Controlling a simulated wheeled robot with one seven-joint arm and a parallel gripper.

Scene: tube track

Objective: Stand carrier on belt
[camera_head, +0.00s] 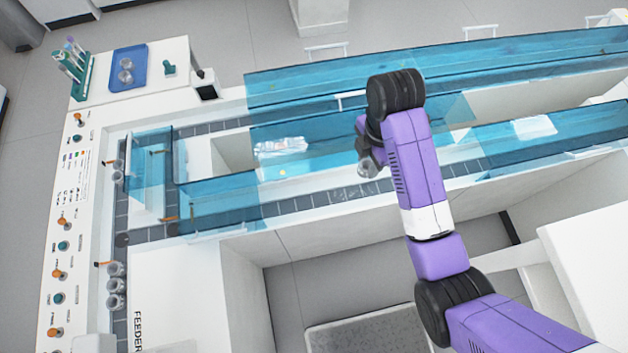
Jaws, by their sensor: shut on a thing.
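My gripper (372,160) hangs from the purple arm over the middle of the blue-covered track. It is shut on a small grey piece that looks like a carrier, mostly hidden by the gripper and wrist; I cannot tell its tilt or whether it touches anything. The dark segmented belt (122,212) runs in a loop, down the left side and along both long sides. Several grey round carriers (115,270) stand in a row on the lower left of the belt, and another carrier (118,166) is higher up. More grey carriers (126,76) stand on a blue tray.
Transparent blue covers (215,203) stand along much of the track. A teal rack with tubes (75,70) is at the upper left. A white panel with orange and teal knobs (63,245) borders the belt. A clear packet (281,147) lies inside the loop.

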